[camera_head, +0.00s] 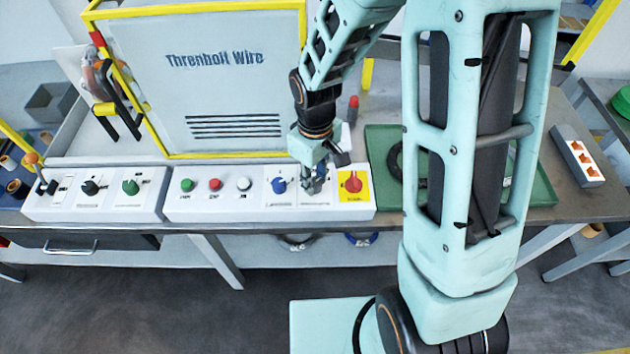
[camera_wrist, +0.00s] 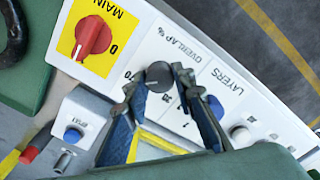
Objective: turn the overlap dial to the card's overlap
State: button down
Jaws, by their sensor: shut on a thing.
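The overlap dial (camera_wrist: 159,76) is a dark grey round knob on the white panel, beside the printed words OVERLAP %. My gripper (camera_wrist: 158,78) has a finger on each side of the knob and is shut on it. Some scale numbers show around it, but where its pointer stands cannot be read. In the head view my gripper (camera_head: 313,184) is down at the panel, between the blue knob and the yellow main switch plate, and hides most of the dial. I cannot make out a card with an overlap value in either view.
The blue layers knob (camera_wrist: 215,107) is close beside one finger. The red main switch (camera_wrist: 92,36) is on the other side. Green, red and white buttons (camera_head: 215,184) line the panel. The yellow-framed machine guard (camera_head: 225,85) stands behind; a green tray (camera_head: 545,185) lies right.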

jog(key=shift+m+b, duration=0.45)
jog(key=shift+m, duration=0.75)
jog(key=c, duration=1.6)
grip_release()
notch_tip(320, 180, up, 12)
jog(key=shift+r, duration=0.1)
